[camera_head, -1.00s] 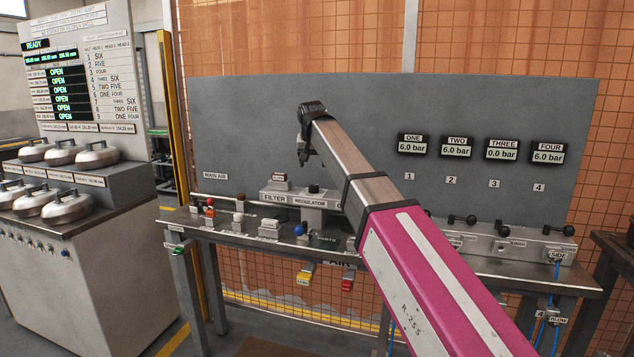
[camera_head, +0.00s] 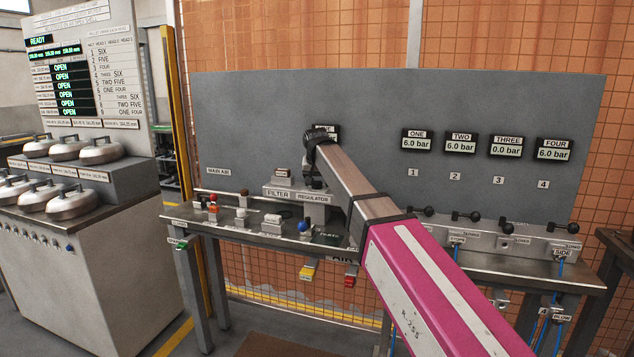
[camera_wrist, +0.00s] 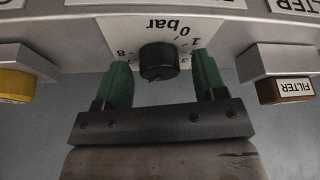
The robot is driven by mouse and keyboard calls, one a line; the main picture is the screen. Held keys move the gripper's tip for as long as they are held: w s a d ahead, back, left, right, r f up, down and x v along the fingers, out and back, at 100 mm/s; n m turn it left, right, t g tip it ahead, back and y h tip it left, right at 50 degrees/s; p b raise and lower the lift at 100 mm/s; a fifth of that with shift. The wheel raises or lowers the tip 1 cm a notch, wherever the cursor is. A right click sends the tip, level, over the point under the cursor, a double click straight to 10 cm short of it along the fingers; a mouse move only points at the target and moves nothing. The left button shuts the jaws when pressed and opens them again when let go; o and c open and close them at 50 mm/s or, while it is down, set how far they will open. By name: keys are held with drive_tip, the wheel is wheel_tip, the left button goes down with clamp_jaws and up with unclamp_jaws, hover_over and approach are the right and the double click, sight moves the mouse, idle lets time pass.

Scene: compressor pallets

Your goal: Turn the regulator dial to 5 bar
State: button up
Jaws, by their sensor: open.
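The regulator dial is a round black knob (camera_wrist: 158,61) on a pale scale plate marked "0 bar", upside down in the wrist view. My gripper (camera_wrist: 160,85) is open, its two green fingers standing either side of the knob with a gap on each side. Whether a finger touches the knob cannot be told. In the head view a small dark knob (camera_head: 317,184) shows above the REGULATOR label (camera_head: 313,197). My arm covers part of the panel there, and my fingers are hard to make out in that view. The dial's pointer setting is not clear.
A FILTER block (camera_wrist: 283,90) and a yellow knob (camera_wrist: 17,86) flank the dial in the wrist view. Displays ONE (camera_head: 417,141), TWO (camera_head: 460,144) and FOUR (camera_head: 554,149) read 6.0 bar; THREE (camera_head: 506,147) reads 0.0 bar. Black levers (camera_head: 465,216) line the bench at right.

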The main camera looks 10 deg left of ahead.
drive_tip(key=c, duration=0.9)
drive_tip(key=shift+c, duration=0.2)
drive_tip(key=shift+n, duration=0.3)
drive_tip(key=shift+d+n+g+y, duration=0.1)
drive_tip(key=shift+n+g+y, duration=0.3)
drive_tip(key=shift+n, duration=0.85)
drive_tip(key=shift+n+g+y, duration=0.1)
drive_tip(key=shift+n+y, duration=0.5)
drive_tip(key=shift+n, duration=0.65)
drive_tip(key=o, duration=0.9)
drive_tip(key=shift+o, duration=0.2)
